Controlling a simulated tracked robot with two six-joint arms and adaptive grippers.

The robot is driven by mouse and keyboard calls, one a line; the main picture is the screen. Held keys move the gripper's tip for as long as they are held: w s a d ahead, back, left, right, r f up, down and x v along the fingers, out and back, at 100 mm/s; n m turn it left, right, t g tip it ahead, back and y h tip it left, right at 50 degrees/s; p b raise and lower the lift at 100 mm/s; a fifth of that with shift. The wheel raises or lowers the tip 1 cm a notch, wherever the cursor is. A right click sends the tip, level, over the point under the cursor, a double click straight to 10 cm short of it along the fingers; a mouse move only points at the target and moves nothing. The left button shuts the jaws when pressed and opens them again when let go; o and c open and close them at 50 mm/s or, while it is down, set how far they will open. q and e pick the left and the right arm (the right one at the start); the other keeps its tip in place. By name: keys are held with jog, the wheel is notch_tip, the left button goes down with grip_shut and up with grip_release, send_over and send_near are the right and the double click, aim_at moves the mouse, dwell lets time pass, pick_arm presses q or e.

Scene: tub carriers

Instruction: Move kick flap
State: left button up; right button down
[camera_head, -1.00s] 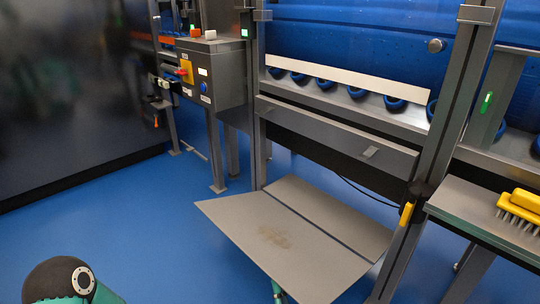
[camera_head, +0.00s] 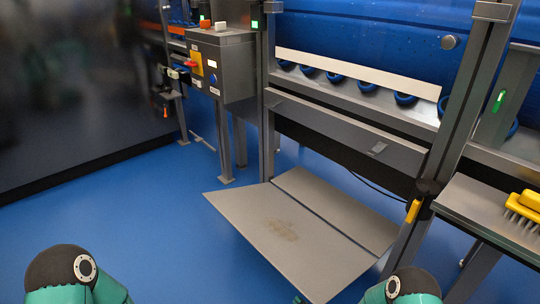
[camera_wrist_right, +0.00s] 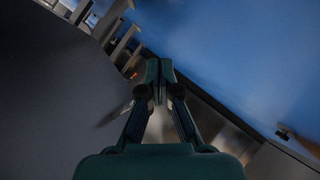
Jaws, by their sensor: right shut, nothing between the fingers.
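The kick flap is a flat grey metal plate (camera_head: 255,222) low at the front of the machine. It stands out over the blue floor, with a brownish scuffed patch on top and a seam between it and a narrower grey strip (camera_head: 345,207) behind. My right gripper (camera_wrist_right: 153,82) is shut and empty in the right wrist view. A large plain grey surface lies left of it there; whether they touch I cannot tell. In the head view only a small teal tip (camera_head: 298,300) shows at the flap's lower edge. My left gripper is out of view.
A grey control box (camera_head: 225,70) on a post stands behind the flap to the left. A grey upright with a yellow handle (camera_head: 413,211) stands right of it. A yellow brush (camera_head: 525,207) lies on a shelf (camera_head: 475,210). The floor (camera_head: 130,215) at left is clear.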

jog(key=s+d+r+m+g+p, duration=0.15)
jog(key=s+m+g, duration=0.5)
jog(key=s, duration=0.65)
jog(key=s+d+r+m+g+p, duration=0.1)
jog(key=s+d+r+m+g, duration=0.2)
jog(key=s+m, duration=0.85)
notch_tip(320, 180, up, 37)
jog(key=s+a+n+g+p, duration=0.1)
jog(key=s+n+p, duration=0.1)
jog(key=p, duration=3.4)
jog(key=shift+a+n, duration=0.3)
jog(key=shift+n, duration=0.3)
jog(key=shift+w+f, duration=0.1)
